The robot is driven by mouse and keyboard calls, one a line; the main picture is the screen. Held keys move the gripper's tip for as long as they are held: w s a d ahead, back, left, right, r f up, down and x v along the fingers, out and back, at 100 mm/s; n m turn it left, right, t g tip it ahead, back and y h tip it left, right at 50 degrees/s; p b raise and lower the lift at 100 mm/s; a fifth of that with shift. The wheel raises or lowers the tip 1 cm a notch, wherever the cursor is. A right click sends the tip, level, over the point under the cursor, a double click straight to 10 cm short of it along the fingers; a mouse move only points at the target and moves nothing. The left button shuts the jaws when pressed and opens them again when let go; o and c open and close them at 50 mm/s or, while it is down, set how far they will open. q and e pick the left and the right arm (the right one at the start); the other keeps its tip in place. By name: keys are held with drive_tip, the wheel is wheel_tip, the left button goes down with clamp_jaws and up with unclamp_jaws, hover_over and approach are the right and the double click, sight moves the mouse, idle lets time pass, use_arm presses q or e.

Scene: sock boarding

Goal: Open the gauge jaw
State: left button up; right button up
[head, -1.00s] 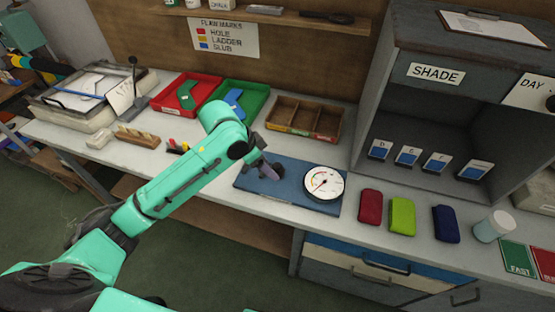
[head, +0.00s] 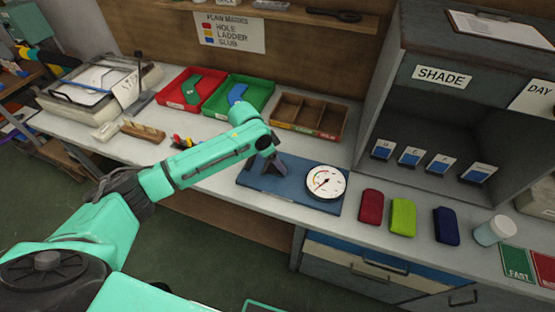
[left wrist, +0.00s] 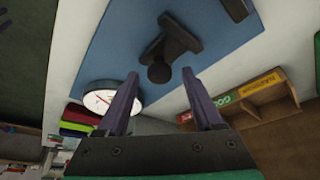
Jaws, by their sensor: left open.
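The gauge is a blue base plate (head: 255,178) on the bench with a round white dial (head: 326,181) at its right end. In the left wrist view the blue plate (left wrist: 110,40) carries a dark jaw piece (left wrist: 180,35) with a round knob (left wrist: 158,73). The dial (left wrist: 97,100) shows there at the left. My left gripper (left wrist: 160,80) is open, its two fingers on either side of the knob in the picture; contact cannot be told. In the head view my left gripper (head: 274,167) is over the plate and largely hides the jaw. My right gripper is out of view.
Red (head: 371,207), green (head: 402,216) and dark blue (head: 445,226) folded items lie right of the gauge. A wooden divided tray (head: 309,116) stands behind it. Red (head: 167,98) and green (head: 261,90) trays are at the back left. A grey shade cabinet (head: 393,100) stands right.

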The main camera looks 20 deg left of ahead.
use_arm(q)
drive_tip(key=shift+f, duration=0.15)
clamp_jaws()
idle(1.4)
